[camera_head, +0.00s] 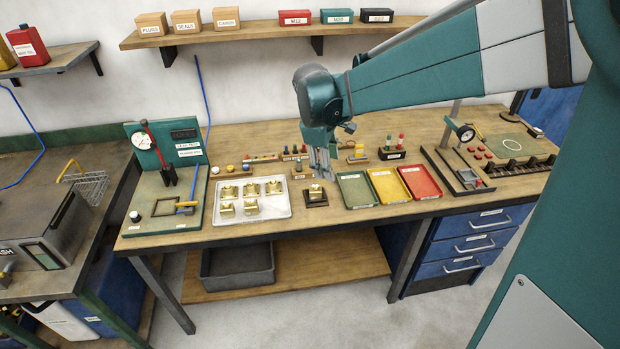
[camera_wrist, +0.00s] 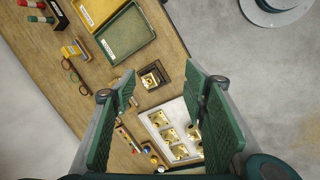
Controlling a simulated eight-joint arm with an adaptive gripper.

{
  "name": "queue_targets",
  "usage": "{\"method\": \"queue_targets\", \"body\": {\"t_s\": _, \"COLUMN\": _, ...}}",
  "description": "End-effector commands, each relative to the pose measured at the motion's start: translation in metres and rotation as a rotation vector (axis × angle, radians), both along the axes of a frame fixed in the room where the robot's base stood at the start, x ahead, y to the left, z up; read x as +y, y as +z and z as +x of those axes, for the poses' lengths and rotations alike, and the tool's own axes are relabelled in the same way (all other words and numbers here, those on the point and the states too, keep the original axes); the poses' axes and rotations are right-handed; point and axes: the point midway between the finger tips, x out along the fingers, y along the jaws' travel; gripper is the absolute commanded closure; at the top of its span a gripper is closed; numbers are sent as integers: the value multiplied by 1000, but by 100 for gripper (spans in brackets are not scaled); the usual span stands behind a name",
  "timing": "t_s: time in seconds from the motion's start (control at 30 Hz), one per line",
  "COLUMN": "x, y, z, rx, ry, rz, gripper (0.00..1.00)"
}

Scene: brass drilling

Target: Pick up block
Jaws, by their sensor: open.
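A small brass block (camera_head: 317,190) sits on a dark square stand (camera_head: 315,202) on the workbench, between the white tray and the green tray. The block also shows in the wrist view (camera_wrist: 150,80), above centre between my fingers. Several similar brass blocks sit in the white tray (camera_head: 281,211), left of the stand; that tray is also in the wrist view (camera_wrist: 174,106). My gripper (camera_head: 321,170) points down above the stand. In the wrist view its two green-padded fingers (camera_wrist: 163,92) are spread wide with nothing held between them. The gap between fingertips and block is hard to judge.
Green (camera_head: 355,190), yellow (camera_head: 389,185) and red (camera_head: 420,181) trays lie right of the stand. Small gauges and labelled parts stand behind it. A leak-test fixture (camera_head: 165,180) is at the left, another fixture (camera_head: 490,150) at the right. The bench's front strip is clear.

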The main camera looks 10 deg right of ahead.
Motion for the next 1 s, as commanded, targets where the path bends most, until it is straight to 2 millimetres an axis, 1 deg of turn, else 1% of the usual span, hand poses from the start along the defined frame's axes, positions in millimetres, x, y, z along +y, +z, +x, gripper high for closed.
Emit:
{"method": "queue_targets", "body": {"t_s": 0.03, "x": 2, "y": -3, "z": 9, "rx": 12, "ry": 18, "rz": -10, "gripper": 56}}
{"method": "queue_targets", "body": {"t_s": 0.2, "x": 9, "y": -19, "z": 30, "rx": 59, "ry": 81, "rz": -42, "gripper": 56}}
{"method": "queue_targets", "body": {"t_s": 0.57, "x": 23, "y": -57, "z": 73, "rx": 161, "ry": 208, "rz": -107, "gripper": 56}}
{"method": "queue_targets", "body": {"t_s": 1.0, "x": 42, "y": -114, "z": 117, "rx": 290, "ry": 359, "rz": -175, "gripper": 56}}
